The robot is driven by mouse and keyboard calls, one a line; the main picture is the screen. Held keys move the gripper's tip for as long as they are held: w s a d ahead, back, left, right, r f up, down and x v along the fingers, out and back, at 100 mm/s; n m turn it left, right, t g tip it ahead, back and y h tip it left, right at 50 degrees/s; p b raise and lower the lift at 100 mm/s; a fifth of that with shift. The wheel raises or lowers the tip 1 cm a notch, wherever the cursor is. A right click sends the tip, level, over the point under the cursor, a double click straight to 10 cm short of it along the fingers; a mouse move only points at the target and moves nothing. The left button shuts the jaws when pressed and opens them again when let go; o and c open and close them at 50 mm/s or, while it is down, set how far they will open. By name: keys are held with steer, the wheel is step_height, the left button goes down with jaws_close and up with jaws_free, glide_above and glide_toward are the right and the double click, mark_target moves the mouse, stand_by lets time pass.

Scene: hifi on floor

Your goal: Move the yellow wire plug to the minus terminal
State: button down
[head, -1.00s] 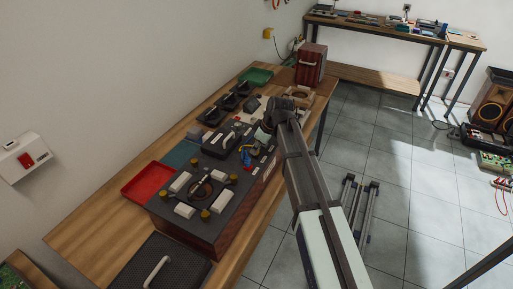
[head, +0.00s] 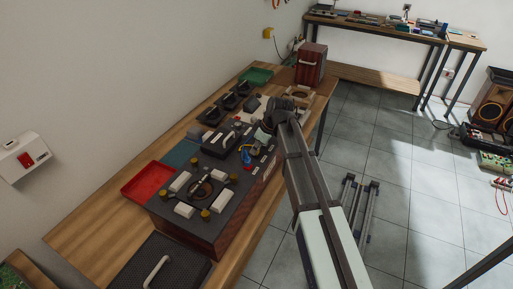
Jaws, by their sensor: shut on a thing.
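A dark instrument box (head: 215,208) with brass knobs and white blocks on top stands on the wooden bench. A small yellow wire (head: 247,148) and a blue wire (head: 254,164) lie curled together at its far right part. My gripper (head: 261,135) is at the end of my arm, low over the box's far end, just beyond these wires. It is shut on what appears to be the yellow wire plug. The plug and the fingertips are too small and partly hidden to make out. I cannot read the minus terminal's marking.
A red tray (head: 148,182) lies left of the box and a green tray (head: 257,76) at the back. Black meters (head: 228,101) and a dark red case (head: 311,64) stand behind.

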steer(key=c, duration=1)
jaws_free()
steer(key=shift+o, duration=0.2)
steer(key=a+p+v, duration=0.1)
steer(key=p+v, duration=0.2)
steer(key=v, duration=1.3)
steer(key=shift+w+a+r, duration=0.25)
steer(key=shift+r, duration=0.45)
